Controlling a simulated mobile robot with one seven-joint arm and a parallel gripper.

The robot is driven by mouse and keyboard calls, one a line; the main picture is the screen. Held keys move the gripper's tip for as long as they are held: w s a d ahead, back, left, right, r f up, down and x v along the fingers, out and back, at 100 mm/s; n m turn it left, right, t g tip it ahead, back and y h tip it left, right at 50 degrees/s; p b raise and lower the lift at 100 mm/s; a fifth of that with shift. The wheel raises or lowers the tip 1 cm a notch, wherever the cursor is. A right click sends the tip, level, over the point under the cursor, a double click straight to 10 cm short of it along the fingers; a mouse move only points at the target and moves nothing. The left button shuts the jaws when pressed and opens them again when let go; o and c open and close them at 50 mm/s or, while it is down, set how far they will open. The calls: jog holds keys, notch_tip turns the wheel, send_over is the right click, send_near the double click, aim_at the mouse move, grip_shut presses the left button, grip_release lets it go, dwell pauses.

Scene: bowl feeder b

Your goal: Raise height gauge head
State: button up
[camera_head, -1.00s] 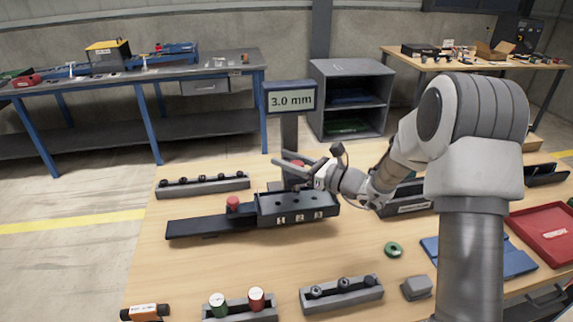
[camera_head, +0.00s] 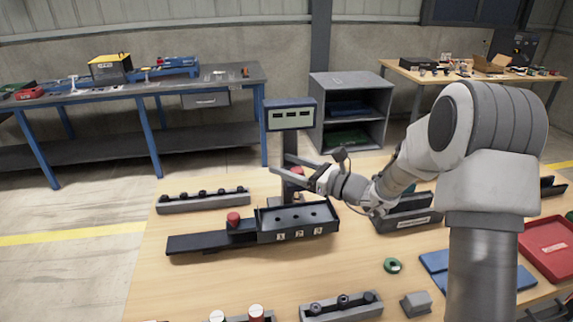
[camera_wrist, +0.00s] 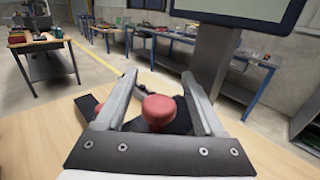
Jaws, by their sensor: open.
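The height gauge stands on the table with a grey column (camera_head: 290,145) and a display box (camera_head: 290,114) that shows dashes. A red knob (camera_head: 298,171) shows at the column, partly hidden by my gripper (camera_head: 281,165). In the wrist view a red round knob (camera_wrist: 161,109) sits between the spread fingers of my gripper (camera_wrist: 160,77), with gaps to both sides. The gauge column (camera_wrist: 211,62) rises just right of the fingers. A black tray (camera_head: 297,221) with holes and labels 1, 2, 3 lies before the column. My gripper is open.
A second red piece (camera_head: 233,219) stands on the black slide (camera_head: 200,243) left of the tray. A grey rack (camera_head: 203,201) lies behind it. A black bin (camera_head: 406,220), a green ring (camera_head: 392,265) and a red tray (camera_head: 550,243) are to the right.

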jog(key=v, duration=1.7)
jog(key=shift+b, duration=0.35)
jog(key=shift+r, duration=0.1)
jog(key=s+a+r+n+g+h, duration=0.1)
jog(key=s+a+n+g+h, duration=0.25)
jog(key=s+n, duration=0.35)
jog(key=s+a+r+n+g+h, duration=0.1)
jog(key=s+a+n+g+h, duration=0.25)
jog(key=s, duration=0.55)
jog(key=s+d+r+n+t+h, duration=0.3)
jog(key=s+d+n+h, duration=0.5)
jog(key=d+n, duration=0.3)
jog(key=shift+s+n+t+h, duration=0.4)
jog(key=shift+s+n, duration=0.4)
jog(key=shift+n, duration=0.35)
